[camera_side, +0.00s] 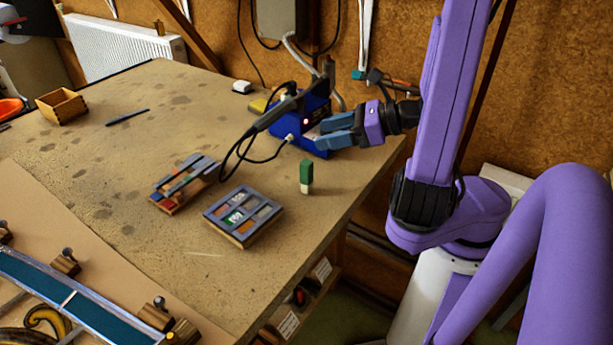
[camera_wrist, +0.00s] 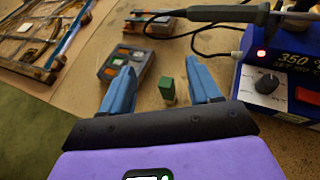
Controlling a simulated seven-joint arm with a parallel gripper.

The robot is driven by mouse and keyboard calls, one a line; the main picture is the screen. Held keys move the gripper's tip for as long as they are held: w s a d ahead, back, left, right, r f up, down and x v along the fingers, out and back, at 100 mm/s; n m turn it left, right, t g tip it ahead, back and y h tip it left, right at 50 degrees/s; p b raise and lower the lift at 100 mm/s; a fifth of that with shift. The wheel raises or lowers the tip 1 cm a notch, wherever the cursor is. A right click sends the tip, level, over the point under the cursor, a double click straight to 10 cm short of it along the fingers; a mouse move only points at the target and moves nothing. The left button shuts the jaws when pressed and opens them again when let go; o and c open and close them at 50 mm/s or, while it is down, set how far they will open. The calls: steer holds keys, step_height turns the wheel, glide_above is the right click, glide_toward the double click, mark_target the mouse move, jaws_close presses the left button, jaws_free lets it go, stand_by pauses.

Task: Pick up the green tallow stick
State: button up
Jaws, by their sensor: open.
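The green tallow stick (camera_side: 306,174) stands upright on the bench, green on top with a pale lower end. In the wrist view the stick (camera_wrist: 167,87) appears between my two blue fingers, nearer the right one, and beyond them there is bench. My gripper (camera_side: 321,132) is open and empty. In the side view it is above the bench, up and to the right of the stick, apart from it and in front of the blue soldering station. In the wrist view my gripper (camera_wrist: 160,63) has its fingers spread wide.
The blue soldering station (camera_wrist: 285,75) with its iron and black cable is close to my gripper. A compartment box (camera_side: 246,228) lies left of the stick, with a rack of dark strips (camera_side: 171,188) beyond it. The bench edge runs just right of the stick.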

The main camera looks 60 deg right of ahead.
glide_toward(301, 175)
steer(key=w, duration=0.1)
steer(key=w+f, duration=0.1)
steer(key=w, duration=0.1)
steer(key=shift+a+f, duration=0.25)
steer(key=shift+f, duration=0.15)
steer(key=shift+x, duration=3.75)
jaws_close()
step_height(301, 175, up, 10)
